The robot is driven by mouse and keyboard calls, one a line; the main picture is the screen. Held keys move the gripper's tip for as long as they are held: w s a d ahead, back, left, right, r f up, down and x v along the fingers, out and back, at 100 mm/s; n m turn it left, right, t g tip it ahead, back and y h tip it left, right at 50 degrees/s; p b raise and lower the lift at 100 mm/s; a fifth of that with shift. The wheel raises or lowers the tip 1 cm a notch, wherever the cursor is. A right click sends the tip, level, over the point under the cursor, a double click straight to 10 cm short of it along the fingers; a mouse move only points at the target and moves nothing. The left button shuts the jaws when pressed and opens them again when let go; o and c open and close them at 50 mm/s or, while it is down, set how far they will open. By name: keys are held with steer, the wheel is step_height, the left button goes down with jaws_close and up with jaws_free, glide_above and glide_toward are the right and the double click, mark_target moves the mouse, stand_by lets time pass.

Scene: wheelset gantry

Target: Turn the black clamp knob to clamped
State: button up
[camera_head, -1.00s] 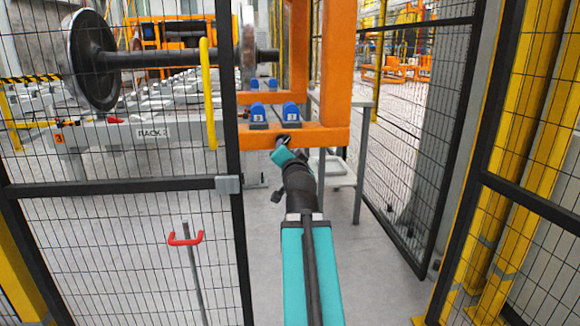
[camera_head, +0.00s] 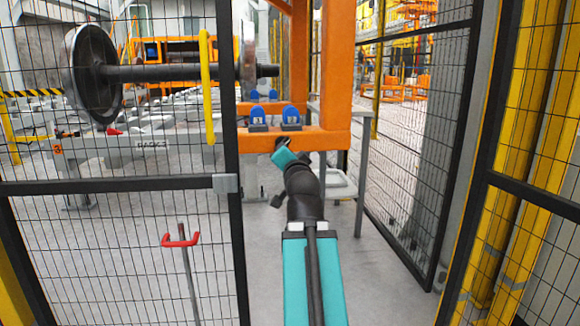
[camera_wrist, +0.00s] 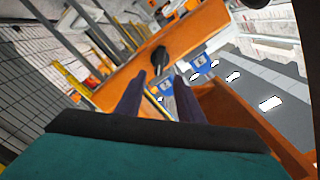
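The black clamp knob (camera_wrist: 160,56) sticks out of the face of the orange beam in the wrist view. My gripper (camera_wrist: 159,77) has its two dark fingers apart, with the knob just beyond the gap between their tips. I see no clear contact between fingers and knob. In the head view my gripper (camera_head: 282,148) is at the front face of the orange beam (camera_head: 325,143), below the blue blocks, and largely covers the knob there. Whether the knob stands at clamped cannot be told.
Two blue numbered blocks (camera_head: 291,117) sit on the beam. A mesh fence with a yellow handle (camera_head: 207,88) stands left of my arm, and a mesh panel (camera_head: 415,130) stands right. A wheelset (camera_head: 95,75) is behind the left fence. Grey floor between is open.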

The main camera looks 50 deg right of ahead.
steer(key=shift+b+v, duration=1.7)
steer(key=shift+b, duration=0.65)
